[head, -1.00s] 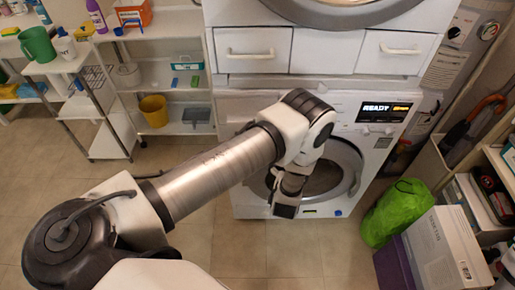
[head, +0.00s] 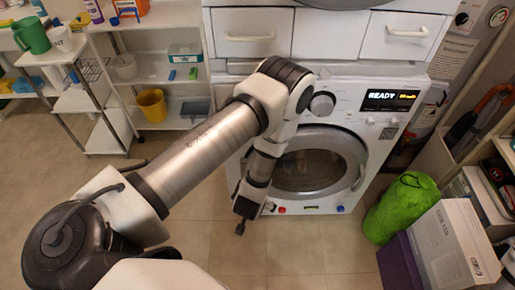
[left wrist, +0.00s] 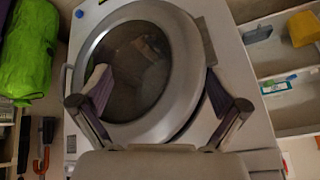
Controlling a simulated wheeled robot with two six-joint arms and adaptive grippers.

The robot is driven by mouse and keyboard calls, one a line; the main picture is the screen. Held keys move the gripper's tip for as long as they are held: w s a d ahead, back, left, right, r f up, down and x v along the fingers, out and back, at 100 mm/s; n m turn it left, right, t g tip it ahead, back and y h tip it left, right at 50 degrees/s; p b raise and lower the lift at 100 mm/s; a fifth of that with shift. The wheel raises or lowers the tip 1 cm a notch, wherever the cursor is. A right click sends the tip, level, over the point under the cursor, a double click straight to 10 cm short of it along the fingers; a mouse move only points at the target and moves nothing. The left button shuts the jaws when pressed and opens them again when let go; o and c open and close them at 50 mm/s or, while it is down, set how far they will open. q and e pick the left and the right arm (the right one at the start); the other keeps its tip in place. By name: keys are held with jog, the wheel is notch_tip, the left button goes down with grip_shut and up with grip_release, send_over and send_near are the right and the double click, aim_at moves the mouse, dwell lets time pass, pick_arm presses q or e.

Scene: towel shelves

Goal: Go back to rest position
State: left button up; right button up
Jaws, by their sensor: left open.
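My left arm comes in from the left in the head view, and its gripper (head: 242,214) hangs in front of the lower washing machine (head: 385,150), left of its round door (head: 318,165). In the left wrist view my left gripper (left wrist: 160,95) has its two fingers wide apart with nothing between them. The washer's round door (left wrist: 183,40) lies behind the fingers and looks closed, with dark contents dimly visible through the glass. My right gripper is in neither view.
A green bag (head: 402,208) and a white box (head: 455,245) on a purple bin (head: 402,270) stand to the right. White shelves with a yellow bucket (head: 152,104) and a green mug (head: 31,36) stand at left. The floor (head: 295,245) before the washer is clear.

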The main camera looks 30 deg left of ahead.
pick_arm(q)
jog(key=shift+w, duration=0.1)
jog(key=s+r+g+h, duration=0.1)
jog(key=s+r+g, duration=0.1)
jog(key=s, duration=0.7)
jog(key=s+d+r+g+h, duration=0.1)
jog(key=s+g, duration=0.3)
jog(key=s, duration=0.5)
jog(key=shift+d+r+m+h, duration=0.2)
jog(key=shift+r+m+h, duration=0.15)
jog(key=shift+r, duration=0.5)
jog(key=shift+w, duration=0.1)
jog(key=shift+a, duration=0.1)
